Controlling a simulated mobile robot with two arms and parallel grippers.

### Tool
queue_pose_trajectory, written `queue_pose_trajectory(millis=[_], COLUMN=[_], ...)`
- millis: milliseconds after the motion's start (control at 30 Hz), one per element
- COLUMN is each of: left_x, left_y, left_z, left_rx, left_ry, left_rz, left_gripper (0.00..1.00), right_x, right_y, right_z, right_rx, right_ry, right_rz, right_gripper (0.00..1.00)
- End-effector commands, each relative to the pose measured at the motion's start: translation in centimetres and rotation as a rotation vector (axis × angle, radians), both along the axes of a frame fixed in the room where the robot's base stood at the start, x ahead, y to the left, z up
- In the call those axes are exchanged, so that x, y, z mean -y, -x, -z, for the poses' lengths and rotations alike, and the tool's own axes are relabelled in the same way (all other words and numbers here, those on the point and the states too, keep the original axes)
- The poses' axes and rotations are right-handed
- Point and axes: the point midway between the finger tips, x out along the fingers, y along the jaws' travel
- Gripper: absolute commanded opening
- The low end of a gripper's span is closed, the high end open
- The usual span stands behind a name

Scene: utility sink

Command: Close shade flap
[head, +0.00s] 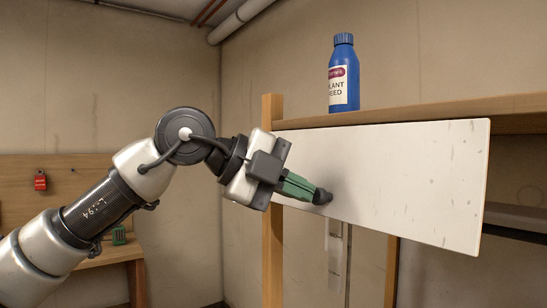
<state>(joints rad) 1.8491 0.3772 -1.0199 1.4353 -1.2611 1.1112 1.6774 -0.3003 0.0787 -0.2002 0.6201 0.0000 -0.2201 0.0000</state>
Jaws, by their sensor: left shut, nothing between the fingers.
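The shade flap is a flat white panel (400,170) with grey scuffs, below the front edge of a wooden shelf. It stands out at an angle, its right end looking nearer to me. My left gripper (326,197) comes in from the left, with green fingers and dark tips. It is shut and empty, and its tips overlap the lower left part of the panel. I cannot tell whether they touch it. My right gripper is not in view.
A blue plant feed bottle (343,75) stands on the wooden shelf (410,109) above the panel. A wooden post (272,250) rises at the panel's left end.

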Motion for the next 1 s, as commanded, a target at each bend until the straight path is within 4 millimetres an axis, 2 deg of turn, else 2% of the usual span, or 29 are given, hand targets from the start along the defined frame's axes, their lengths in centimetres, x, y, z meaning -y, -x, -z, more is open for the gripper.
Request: queue_pose_trajectory(millis=[33, 300, 1000], left_x=[0.3, 1.2, 1.5], left_y=[-0.1, -0.8, -1.0], left_z=[0.8, 1.1, 1.3], left_rx=[0.015, 0.035, 0.032], left_ry=[0.024, 0.048, 0.044], left_rz=[0.002, 0.002, 0.003], left_gripper=[0.00, 0.00, 0.00], right_x=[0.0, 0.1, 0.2], right_y=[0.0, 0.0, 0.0], right_z=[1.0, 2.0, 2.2], right_rx=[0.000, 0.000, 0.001], right_ry=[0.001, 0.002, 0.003], right_rz=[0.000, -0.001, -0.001], right_gripper=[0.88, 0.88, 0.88])
